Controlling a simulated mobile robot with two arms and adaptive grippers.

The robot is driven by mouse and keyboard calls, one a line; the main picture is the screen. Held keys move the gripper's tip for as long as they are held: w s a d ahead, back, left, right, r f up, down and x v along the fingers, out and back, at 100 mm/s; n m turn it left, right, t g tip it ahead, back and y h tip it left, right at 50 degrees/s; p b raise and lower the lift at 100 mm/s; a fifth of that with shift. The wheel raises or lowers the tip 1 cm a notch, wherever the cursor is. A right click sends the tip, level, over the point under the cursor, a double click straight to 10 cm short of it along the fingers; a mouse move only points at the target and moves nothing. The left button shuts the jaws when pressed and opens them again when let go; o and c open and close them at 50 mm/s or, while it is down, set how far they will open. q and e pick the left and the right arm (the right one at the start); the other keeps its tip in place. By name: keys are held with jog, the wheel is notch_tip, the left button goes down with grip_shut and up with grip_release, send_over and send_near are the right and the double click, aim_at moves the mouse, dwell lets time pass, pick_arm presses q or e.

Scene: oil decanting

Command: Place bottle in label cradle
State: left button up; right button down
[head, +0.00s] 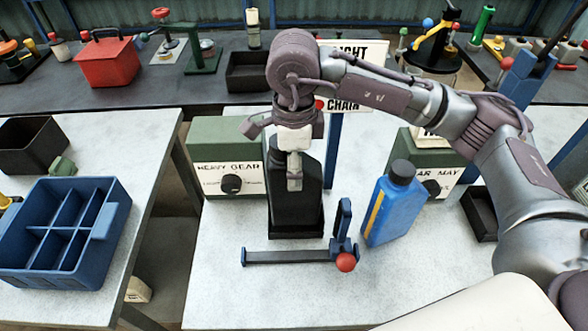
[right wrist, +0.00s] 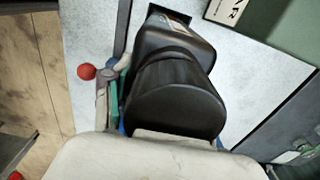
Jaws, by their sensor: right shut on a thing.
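A black bottle (head: 310,185) stands upright on the right-hand table, its lower end at a low black base (head: 297,231). I cannot tell whether it rests fully in that base. My right gripper (head: 294,168) comes down from above and is shut on the black bottle near its top, hiding the neck and cap. In the right wrist view the bottle's dark, rounded top (right wrist: 178,98) fills the middle. A blue fixture (head: 345,238) with a flat bar and a red knob (head: 346,262) sits just in front of the base. My left gripper is not in view.
A blue bottle (head: 394,208) with a black cap stands to the right. A green HEAVY GEAR box (head: 225,150) stands behind left. A blue divided crate (head: 38,262) sits on the left table, across a gap. The table's front left is clear.

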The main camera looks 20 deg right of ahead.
jog(key=shift+f, duration=1)
jog(key=shift+c, duration=1.6)
grip_release()
pick_arm(q)
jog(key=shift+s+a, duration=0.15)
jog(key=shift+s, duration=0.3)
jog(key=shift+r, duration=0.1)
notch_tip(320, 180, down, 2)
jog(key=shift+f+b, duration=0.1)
jog(key=shift+b, duration=1.05)
pick_arm(e)
notch_tip(320, 180, up, 12)
jog(key=shift+r, duration=0.1)
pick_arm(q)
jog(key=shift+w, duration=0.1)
